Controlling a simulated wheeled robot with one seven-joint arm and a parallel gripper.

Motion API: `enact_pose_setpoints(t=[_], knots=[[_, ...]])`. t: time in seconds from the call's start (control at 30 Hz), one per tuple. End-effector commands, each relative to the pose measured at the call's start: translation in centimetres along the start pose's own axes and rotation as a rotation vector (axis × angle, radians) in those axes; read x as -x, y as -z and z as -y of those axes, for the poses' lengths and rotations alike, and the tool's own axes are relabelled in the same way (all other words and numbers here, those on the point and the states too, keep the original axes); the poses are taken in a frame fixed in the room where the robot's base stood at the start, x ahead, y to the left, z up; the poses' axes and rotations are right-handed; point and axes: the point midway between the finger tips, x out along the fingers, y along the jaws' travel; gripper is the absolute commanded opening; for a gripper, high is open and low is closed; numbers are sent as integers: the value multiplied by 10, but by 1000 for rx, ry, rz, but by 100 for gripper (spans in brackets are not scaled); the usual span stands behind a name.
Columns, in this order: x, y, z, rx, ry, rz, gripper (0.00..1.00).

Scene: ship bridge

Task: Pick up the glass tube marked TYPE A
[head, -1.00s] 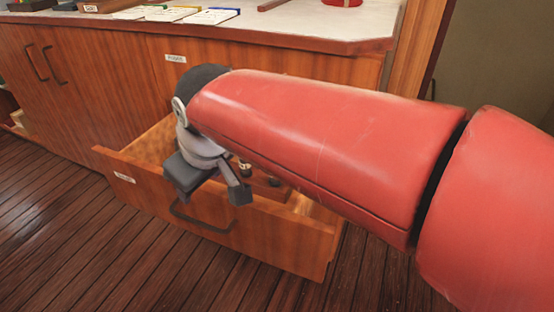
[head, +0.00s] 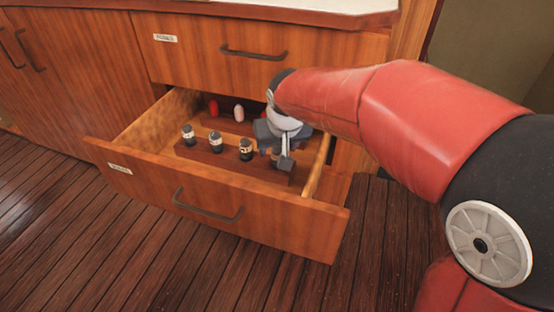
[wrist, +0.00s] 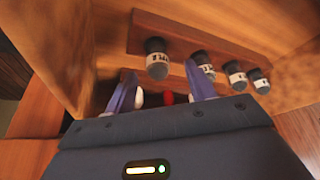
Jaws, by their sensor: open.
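Several dark-capped tubes with white label bands stand in a row in a wooden rack (head: 222,161) inside the open drawer. In the head view I see the left tube (head: 188,135), the second (head: 215,142) and the third (head: 246,149); my gripper mostly hides the right end of the row. My gripper (head: 276,148) is open over that end. In the wrist view the nearest tube (wrist: 157,59) stands just beyond and between the spread fingertips (wrist: 160,77), not gripped. Its label has lettering, but I cannot read it surely. Further tubes (wrist: 202,66) stand to its right.
The drawer front (head: 215,205) with its dark handle stands out from the wooden cabinet. A rear rack in the drawer holds a red item (head: 213,107) and a pale item (head: 238,113). A closed drawer (head: 195,45) is above. The drawer's right wall (head: 318,168) is near my gripper.

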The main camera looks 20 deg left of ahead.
Motion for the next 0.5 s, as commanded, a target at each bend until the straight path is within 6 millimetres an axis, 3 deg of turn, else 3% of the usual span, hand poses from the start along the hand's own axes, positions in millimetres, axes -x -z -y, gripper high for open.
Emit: enact_pose_setpoints(t=[0.3, 0.5], knots=[[-44, 2, -4, 4, 0, 1, 55], [-48, 3, -4, 4, 1, -1, 55]])
